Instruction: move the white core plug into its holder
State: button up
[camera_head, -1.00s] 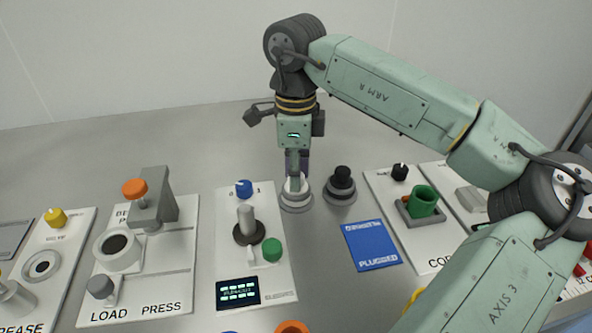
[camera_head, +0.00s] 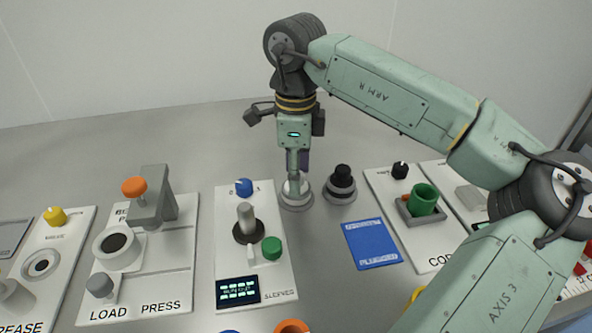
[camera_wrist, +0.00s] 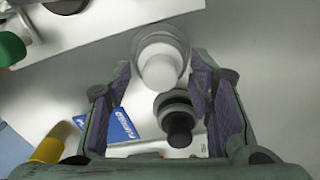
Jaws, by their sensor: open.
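The white core plug (camera_head: 291,189) stands upright on a round grey stepped base, below my gripper (camera_head: 297,172) in the head view. In the wrist view the white plug (camera_wrist: 160,71) shows between my two open fingers (camera_wrist: 160,88), with space on both sides. In the head view a finger partly hides the plug, and I cannot tell how low the fingertips are beside it. A black plug (camera_head: 342,173) stands on a similar grey base just to the right. I cannot tell which fixture is the white plug's holder.
A blue card marked PLUGGED (camera_head: 371,245) lies at front right. A panel with a grey post (camera_head: 246,218) and green knob (camera_head: 272,249) stands at front left. The grey bench behind is clear.

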notch_tip(320, 180, up, 12)
dwell(0.5)
